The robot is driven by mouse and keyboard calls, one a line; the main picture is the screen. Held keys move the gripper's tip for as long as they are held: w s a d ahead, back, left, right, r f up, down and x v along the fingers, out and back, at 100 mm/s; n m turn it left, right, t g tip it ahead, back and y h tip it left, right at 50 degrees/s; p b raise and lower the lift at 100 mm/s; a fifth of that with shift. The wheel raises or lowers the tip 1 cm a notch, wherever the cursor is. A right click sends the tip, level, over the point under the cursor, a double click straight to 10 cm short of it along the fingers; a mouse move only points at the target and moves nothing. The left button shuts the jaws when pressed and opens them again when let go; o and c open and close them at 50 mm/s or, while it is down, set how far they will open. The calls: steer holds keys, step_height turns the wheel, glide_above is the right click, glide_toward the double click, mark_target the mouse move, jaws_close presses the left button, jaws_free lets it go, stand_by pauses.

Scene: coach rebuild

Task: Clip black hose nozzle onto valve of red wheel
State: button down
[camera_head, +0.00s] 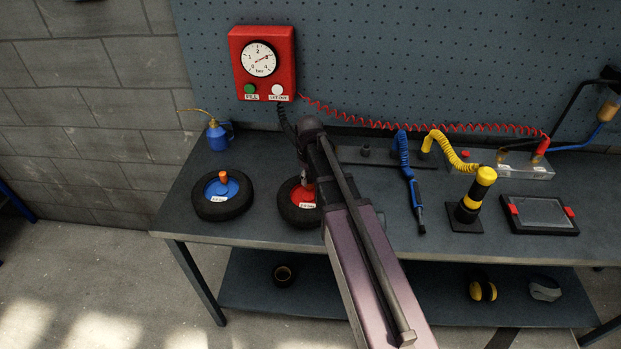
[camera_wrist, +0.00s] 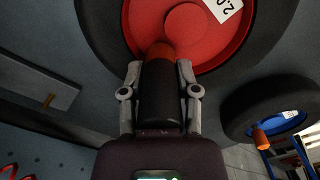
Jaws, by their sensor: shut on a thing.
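The red wheel (camera_head: 289,207) lies flat on the bench, partly hidden by my arm; its red hub (camera_wrist: 225,50) fills the top of the wrist view. My gripper (camera_wrist: 159,76) is shut on the black hose nozzle (camera_wrist: 158,100), a short dark cylinder between the two grey fingers. The nozzle's far end meets the orange valve (camera_wrist: 160,51) of the red wheel in the picture. I cannot tell whether it is clipped on or only lined up. The black hose (camera_head: 284,118) runs down from the red gauge box (camera_head: 262,62) behind my arm.
The blue wheel (camera_head: 223,207) with its orange valve (camera_head: 223,177) lies just left. A blue oil can (camera_head: 217,138) stands behind it. A blue tool (camera_head: 413,190), a yellow-black pump (camera_head: 475,195) and a framed tray (camera_head: 540,214) are to the right.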

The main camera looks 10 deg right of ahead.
steer(key=shift+c, duration=1.3)
jaws_free()
steer(key=shift+s, duration=0.1)
steer(key=s+m, duration=0.1)
steer(key=s, duration=0.4)
steer(key=s+m, duration=0.2)
steer(key=s, duration=0.3)
steer(key=s+m, duration=0.2)
steer(key=s, duration=0.4)
steer(key=shift+d, duration=0.15)
